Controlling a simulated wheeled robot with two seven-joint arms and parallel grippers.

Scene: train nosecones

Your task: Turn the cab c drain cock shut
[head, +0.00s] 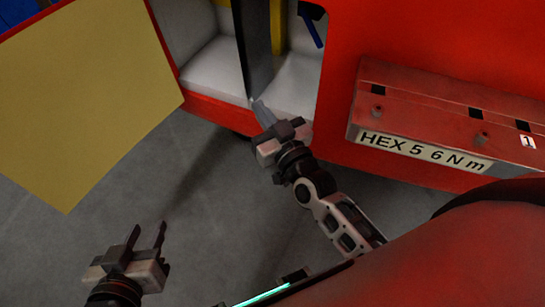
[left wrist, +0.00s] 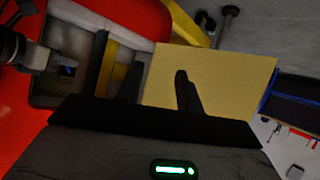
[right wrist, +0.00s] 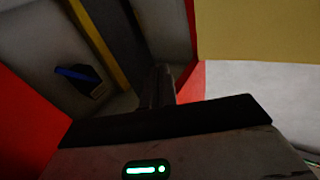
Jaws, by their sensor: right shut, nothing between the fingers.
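A blue lever handle on a dark body (head: 312,30) sits in the open recess of the red cab front, near its upper right; I cannot read a label naming it as the cab c drain cock. It also shows in the right wrist view (right wrist: 75,72) at the left and small in the left wrist view (left wrist: 68,71). My right gripper (head: 262,108) is shut and empty at the recess's lower edge, below the blue lever and apart from it. My left gripper (head: 147,232) is open and empty over the grey floor, well away from the recess.
A tan panel (head: 85,95) with a red edge stands open left of the recess. A grey upright (head: 254,50) and a yellow bar (head: 278,25) divide the recess. A red box labelled "HEX 5 6 Nm" (head: 430,115) projects at right. Floor between is clear.

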